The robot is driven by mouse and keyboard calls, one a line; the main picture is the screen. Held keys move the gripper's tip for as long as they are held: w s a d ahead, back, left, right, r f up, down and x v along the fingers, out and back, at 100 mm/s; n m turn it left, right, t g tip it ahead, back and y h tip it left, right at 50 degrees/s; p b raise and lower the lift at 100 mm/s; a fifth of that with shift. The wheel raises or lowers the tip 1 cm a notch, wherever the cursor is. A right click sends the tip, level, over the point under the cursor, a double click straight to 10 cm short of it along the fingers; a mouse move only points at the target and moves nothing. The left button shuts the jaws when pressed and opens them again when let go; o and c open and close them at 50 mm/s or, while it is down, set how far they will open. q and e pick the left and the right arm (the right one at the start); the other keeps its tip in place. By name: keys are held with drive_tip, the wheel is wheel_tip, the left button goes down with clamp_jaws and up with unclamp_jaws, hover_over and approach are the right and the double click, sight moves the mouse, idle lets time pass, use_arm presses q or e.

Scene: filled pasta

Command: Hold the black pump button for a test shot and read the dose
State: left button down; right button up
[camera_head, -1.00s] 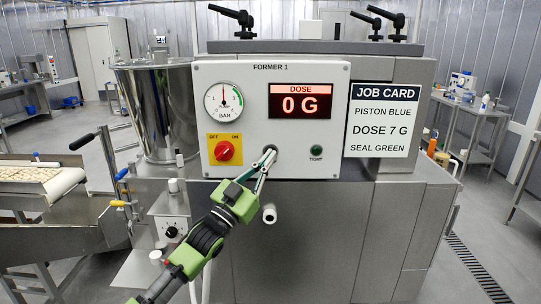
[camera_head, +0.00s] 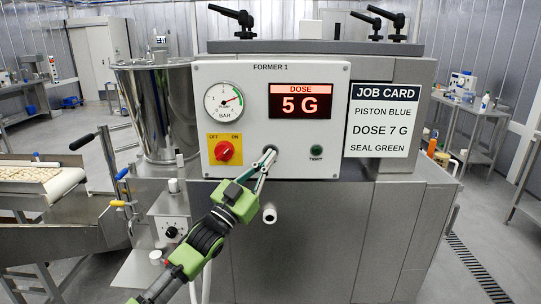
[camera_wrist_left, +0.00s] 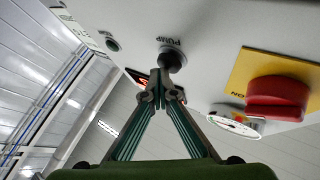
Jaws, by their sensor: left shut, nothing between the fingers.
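The black pump button (camera_wrist_left: 171,58) sits on the white panel (camera_head: 290,72) marked FORMER 1; in the head view the fingertips mostly cover it. My left gripper (camera_head: 266,162) is shut with its tips against the button. In the left wrist view the shut fingertips (camera_wrist_left: 162,92) meet at the button's end, under the label PUMP. The dose display (camera_head: 300,100) reads 5 G in red. The pressure gauge (camera_head: 223,100) has its needle pointing to the upper right. The job card (camera_head: 382,120) reads PISTON BLUE, DOSE 7 G, SEAL GREEN. My right gripper is not in view.
A red OFF/ON knob (camera_head: 224,151) on a yellow plate is left of the button. A dark green TIGHT lamp (camera_head: 316,150) is to its right. A white nozzle (camera_head: 269,213) sticks out below. A steel hopper (camera_head: 160,110) and a conveyor (camera_head: 50,185) stand at left.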

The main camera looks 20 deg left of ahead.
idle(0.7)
use_arm(q)
drive_tip(key=shift+s+d+p, duration=0.2)
drive_tip(key=shift+s+p, duration=0.25)
drive_tip(key=shift+s, duration=0.35)
drive_tip(key=s+p, duration=0.1)
drive_tip(key=s, duration=0.1)
drive_tip(key=s+d+p, duration=0.1)
drive_tip(key=s, duration=0.1)
drive_tip(key=shift+s+d+p, duration=0.15)
drive_tip(key=shift+s+p, duration=0.15)
drive_tip(key=shift+s, duration=0.05)
drive_tip(key=shift+f, duration=0.1)
